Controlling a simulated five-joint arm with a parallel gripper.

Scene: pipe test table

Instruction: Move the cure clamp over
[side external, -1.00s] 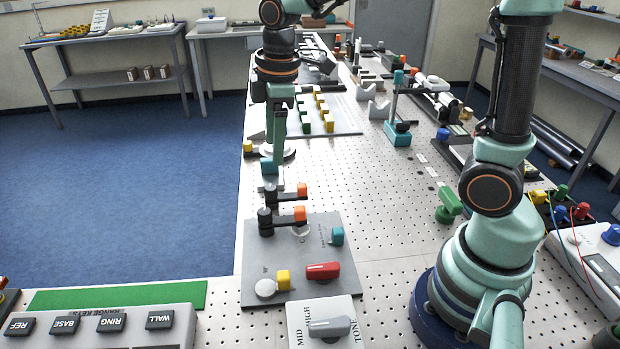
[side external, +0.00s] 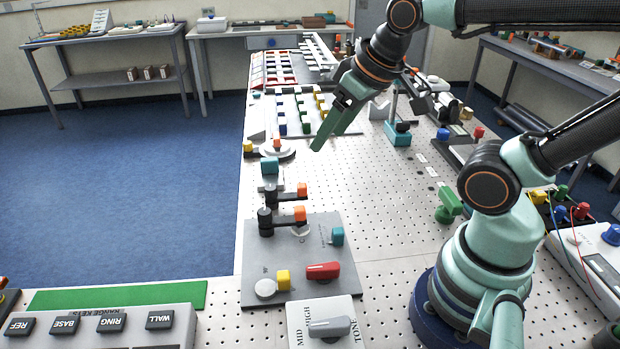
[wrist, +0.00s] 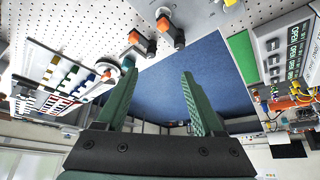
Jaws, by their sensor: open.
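No readable label marks the cure clamp; two black lever pieces with orange ends look clamp-like. The nearer one (side external: 283,220) stands at the back edge of a grey plate (side external: 300,262), and the farther one (side external: 287,194) stands just behind it. Both show at the top of the wrist view, with orange ends (wrist: 163,24) and (wrist: 134,37). My gripper (side external: 328,142) is open, with two green fingers and nothing between them. It is raised and tilted, behind and to the right of both levers, apart from them. Its fingers (wrist: 160,75) fill the middle of the wrist view.
The perforated table (side external: 385,195) is clear to the right of the levers.

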